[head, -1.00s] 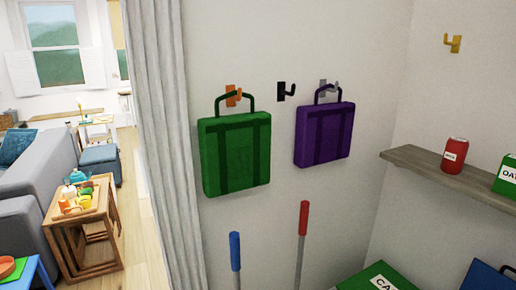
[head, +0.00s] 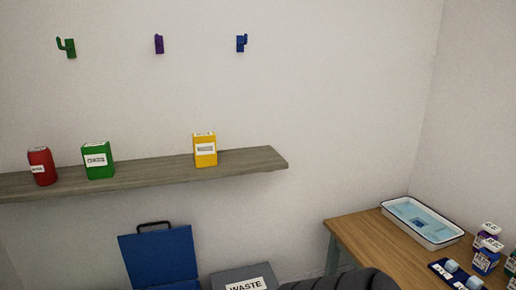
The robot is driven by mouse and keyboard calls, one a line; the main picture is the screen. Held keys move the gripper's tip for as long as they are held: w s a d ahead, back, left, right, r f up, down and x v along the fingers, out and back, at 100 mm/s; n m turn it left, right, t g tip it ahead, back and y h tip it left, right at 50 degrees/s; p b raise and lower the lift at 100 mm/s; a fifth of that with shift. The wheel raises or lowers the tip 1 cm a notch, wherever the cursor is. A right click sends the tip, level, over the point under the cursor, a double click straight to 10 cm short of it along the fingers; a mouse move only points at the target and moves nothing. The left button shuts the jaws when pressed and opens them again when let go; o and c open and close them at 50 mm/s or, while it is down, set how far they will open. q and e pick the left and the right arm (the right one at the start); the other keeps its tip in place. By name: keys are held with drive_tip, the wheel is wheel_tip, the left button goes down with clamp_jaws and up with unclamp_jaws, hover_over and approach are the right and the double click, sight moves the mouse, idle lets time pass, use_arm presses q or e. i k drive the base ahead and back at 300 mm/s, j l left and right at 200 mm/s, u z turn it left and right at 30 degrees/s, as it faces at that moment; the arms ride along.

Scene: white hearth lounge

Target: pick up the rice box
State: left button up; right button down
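A yellow box (head: 205,151) with a white label stands upright on the wall shelf (head: 240,164), towards its right end. Its label is too small to read, so I cannot tell whether it is the rice box. A green box (head: 98,161) with a white label stands to its left, and a red can (head: 42,167) stands further left on the same shelf. Neither of my grippers shows in the head view.
Below the shelf are a blue case (head: 158,258) and a grey bin labelled WASTE (head: 243,279). A wooden table (head: 365,243) at right holds a white tray (head: 423,222) and several bottles. A dark ribbed shape (head: 342,281) shows at the bottom edge. Green, purple and blue hooks are above.

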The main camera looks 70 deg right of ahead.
sight(204, 144)
drive_tip(key=z, duration=1.7)
drive_tip(key=i+l+u, duration=0.15)
drive_tip(key=l+u, duration=0.55)
drive_tip(key=i, duration=0.05)
